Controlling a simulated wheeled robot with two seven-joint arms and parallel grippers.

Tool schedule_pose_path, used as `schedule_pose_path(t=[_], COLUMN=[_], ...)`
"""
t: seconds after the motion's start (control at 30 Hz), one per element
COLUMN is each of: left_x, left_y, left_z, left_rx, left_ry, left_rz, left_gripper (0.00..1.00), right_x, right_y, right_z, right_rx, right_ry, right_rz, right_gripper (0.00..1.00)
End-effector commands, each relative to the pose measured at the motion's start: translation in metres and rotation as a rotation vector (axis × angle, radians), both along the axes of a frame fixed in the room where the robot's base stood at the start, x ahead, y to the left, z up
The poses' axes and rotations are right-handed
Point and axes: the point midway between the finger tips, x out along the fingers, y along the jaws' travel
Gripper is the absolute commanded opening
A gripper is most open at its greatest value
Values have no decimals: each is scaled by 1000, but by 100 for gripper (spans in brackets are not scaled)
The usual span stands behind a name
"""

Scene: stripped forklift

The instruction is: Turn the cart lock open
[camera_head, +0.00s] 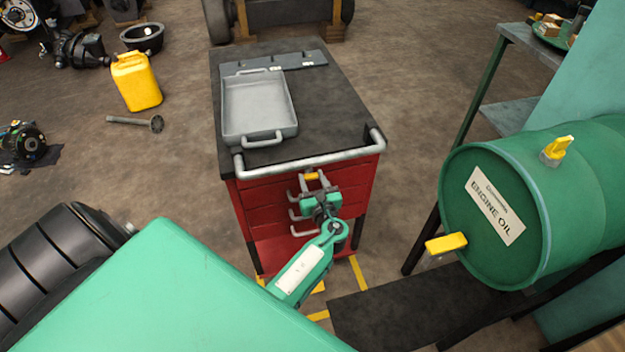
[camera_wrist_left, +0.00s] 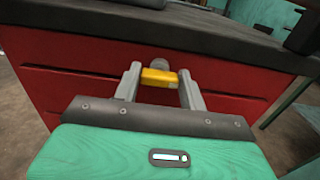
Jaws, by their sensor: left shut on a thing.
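The red tool cart (camera_head: 275,200) with a dark top stands in the middle of the head view. Its lock is a small yellow piece (camera_head: 311,176) on the upper front, below the grey handle bar. My left gripper (camera_head: 314,181) is at the cart front, with its fingers around the yellow lock. In the left wrist view the two grey fingers (camera_wrist_left: 158,84) are shut on the yellow lock (camera_wrist_left: 158,78), which lies about level between them. A round grey part (camera_wrist_left: 159,64) shows just behind it. My right gripper is not in view.
A grey tray (camera_head: 260,108) lies on the cart top. A grey handle bar (camera_head: 310,160) runs along the cart's front edge above my gripper. A yellow canister (camera_head: 137,82) stands on the floor at left.

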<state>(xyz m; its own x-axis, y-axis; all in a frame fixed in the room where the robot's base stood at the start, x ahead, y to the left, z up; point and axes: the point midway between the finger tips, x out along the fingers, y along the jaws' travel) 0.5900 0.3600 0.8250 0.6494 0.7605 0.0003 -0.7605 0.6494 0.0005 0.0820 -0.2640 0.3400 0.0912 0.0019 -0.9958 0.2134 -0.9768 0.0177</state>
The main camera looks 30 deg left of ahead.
Motion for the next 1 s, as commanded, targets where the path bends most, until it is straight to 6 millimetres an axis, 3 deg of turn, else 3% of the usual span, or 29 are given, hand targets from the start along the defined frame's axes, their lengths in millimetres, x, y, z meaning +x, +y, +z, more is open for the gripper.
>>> schedule_pose_path(t=[0.5,1.0], left_x=[-1,-2], left_y=[0,1], left_z=[-4,-6], left_rx=[-121,-424], left_ry=[-141,-497], left_rz=[1,0], left_gripper=[19,19], right_x=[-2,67], right_y=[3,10], right_z=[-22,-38], right_rx=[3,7], right_ry=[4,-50], right_rz=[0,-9], right_gripper=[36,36])
